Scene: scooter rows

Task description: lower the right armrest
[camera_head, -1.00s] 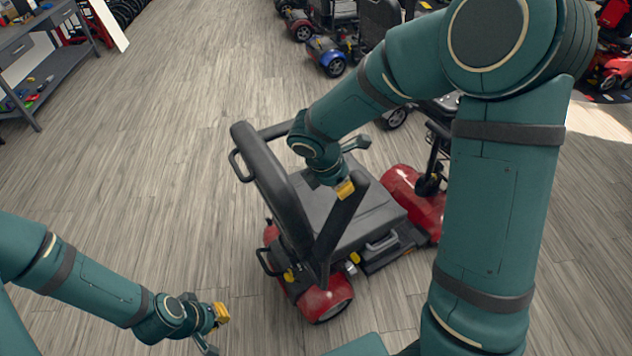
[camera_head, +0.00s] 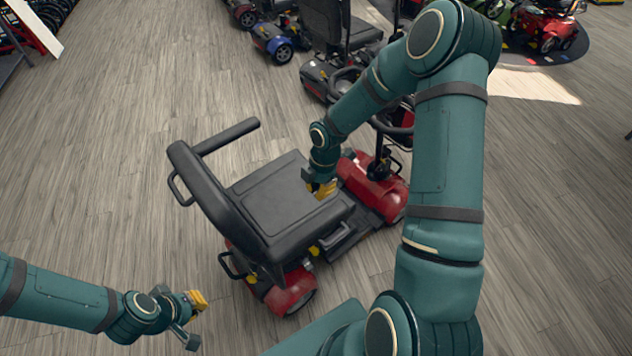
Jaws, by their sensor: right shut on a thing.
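The red scooter's black seat (camera_head: 275,195) has its backrest (camera_head: 205,190) at the left. The right armrest (camera_head: 310,232) lies lowered along the seat's near side, roughly level with the seat. The other armrest (camera_head: 228,136) extends from the far side of the backrest.
The scooter's red front (camera_head: 370,180) and steering column stand just right of my right gripper. A blue scooter (camera_head: 273,42) and several others stand in a row behind. The wooden floor on the left is clear.

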